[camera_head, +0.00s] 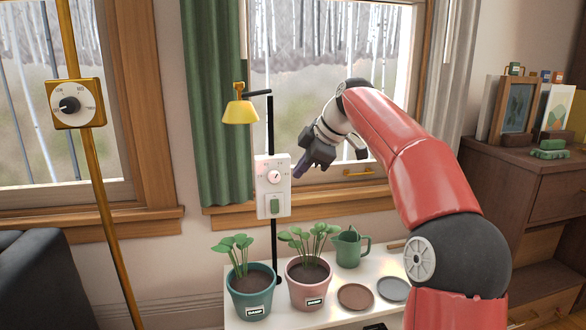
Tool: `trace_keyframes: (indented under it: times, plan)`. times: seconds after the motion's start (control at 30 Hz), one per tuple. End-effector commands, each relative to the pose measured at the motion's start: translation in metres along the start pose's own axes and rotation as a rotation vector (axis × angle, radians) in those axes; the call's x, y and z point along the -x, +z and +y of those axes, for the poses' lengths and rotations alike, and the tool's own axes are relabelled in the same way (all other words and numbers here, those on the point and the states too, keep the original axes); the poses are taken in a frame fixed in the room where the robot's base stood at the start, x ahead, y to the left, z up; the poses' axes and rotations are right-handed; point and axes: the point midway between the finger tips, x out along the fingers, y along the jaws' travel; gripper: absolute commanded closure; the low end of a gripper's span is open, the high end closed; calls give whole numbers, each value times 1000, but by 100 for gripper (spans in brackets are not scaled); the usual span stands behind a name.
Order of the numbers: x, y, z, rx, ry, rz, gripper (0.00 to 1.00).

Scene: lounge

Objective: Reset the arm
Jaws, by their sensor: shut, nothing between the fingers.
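My red arm (412,160) rises from the lower right, bends at the top and reaches down and left toward the window. My gripper (299,171) is at its end, dark and small in the view. It points left toward a white control box (272,204) with a round dial (274,177) and a green switch (275,204). The fingers look shut with nothing between them. The fingertips are close to the right side of the box; I cannot tell whether they touch it.
A yellow lamp (240,111) hangs above the box on a black pole. Below, a white table (339,307) holds two potted plants (252,292), a green jug (348,248) and saucers (355,296). A wooden cabinet (515,192) stands right. A brass pole with a dial box (75,103) stands left.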

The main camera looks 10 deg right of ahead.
Motion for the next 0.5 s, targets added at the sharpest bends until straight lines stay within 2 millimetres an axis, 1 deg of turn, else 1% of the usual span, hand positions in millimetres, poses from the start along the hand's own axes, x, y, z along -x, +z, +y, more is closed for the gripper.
trace_keyframes:
  times: [0.07,0.17,0.27,0.3,0.37,0.4,0.47,0.5]
  plan:
    - [0,-9,-8,-17,-5,-21,100]
    - [-1,-26,-34,-89,-11,-85,100]
    - [0,-40,-74,-216,3,-180,100]
    - [3,-42,-93,-278,19,-217,100]
    - [7,-42,-121,-375,49,-266,100]
    - [11,-40,-140,-441,74,-292,100]
    - [18,-34,-170,-541,113,-325,100]
    - [22,-28,-190,-610,141,-339,100]
